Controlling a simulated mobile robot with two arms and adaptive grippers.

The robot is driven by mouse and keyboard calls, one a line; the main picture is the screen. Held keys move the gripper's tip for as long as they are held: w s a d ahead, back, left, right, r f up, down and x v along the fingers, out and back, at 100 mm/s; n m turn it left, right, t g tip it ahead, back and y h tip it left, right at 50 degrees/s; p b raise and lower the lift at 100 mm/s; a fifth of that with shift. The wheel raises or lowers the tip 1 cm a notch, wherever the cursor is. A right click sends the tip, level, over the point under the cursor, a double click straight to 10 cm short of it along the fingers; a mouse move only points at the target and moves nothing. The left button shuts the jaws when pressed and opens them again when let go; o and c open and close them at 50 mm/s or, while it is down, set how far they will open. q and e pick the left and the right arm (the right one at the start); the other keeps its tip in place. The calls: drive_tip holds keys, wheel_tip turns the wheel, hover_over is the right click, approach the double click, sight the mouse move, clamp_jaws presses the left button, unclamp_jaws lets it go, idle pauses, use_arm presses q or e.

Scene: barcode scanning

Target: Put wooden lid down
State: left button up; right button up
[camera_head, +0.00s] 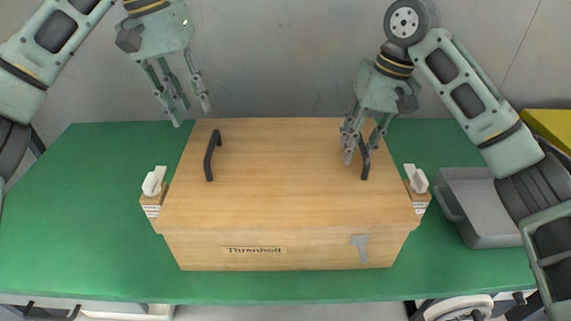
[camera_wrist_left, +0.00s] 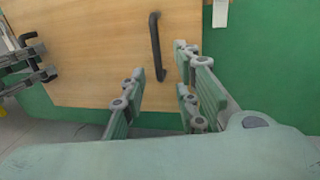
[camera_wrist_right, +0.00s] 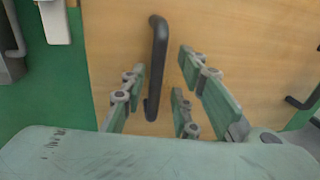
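The wooden lid (camera_head: 285,165) lies flat on the wooden box (camera_head: 215,247), with a black handle on each side. My left gripper (camera_head: 182,105) is open and empty, raised behind the left handle (camera_head: 212,155); its wrist view shows that handle (camera_wrist_left: 157,48) ahead, apart from the fingers. My right gripper (camera_head: 362,145) is open at the right handle (camera_head: 366,160). In the right wrist view that handle (camera_wrist_right: 157,65) runs between the spread fingers, which do not close on it; contact cannot be told.
White clips (camera_head: 153,181) sit at the box's left and right sides. A grey open bin (camera_head: 482,205) stands on the right of the green table (camera_head: 80,215), near a yellow object (camera_head: 552,128). The table's left part is clear. A grey wall stands behind.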

drive_tip(key=shift+d+r, duration=0.1)
drive_tip(key=shift+r, duration=0.25)
use_arm(q)
drive_tip(key=shift+a+r, duration=0.2)
drive_tip(key=shift+r, duration=0.8)
use_arm(e)
wheel_tip(320, 180, up, 11)
drive_tip(key=d, duration=0.2)
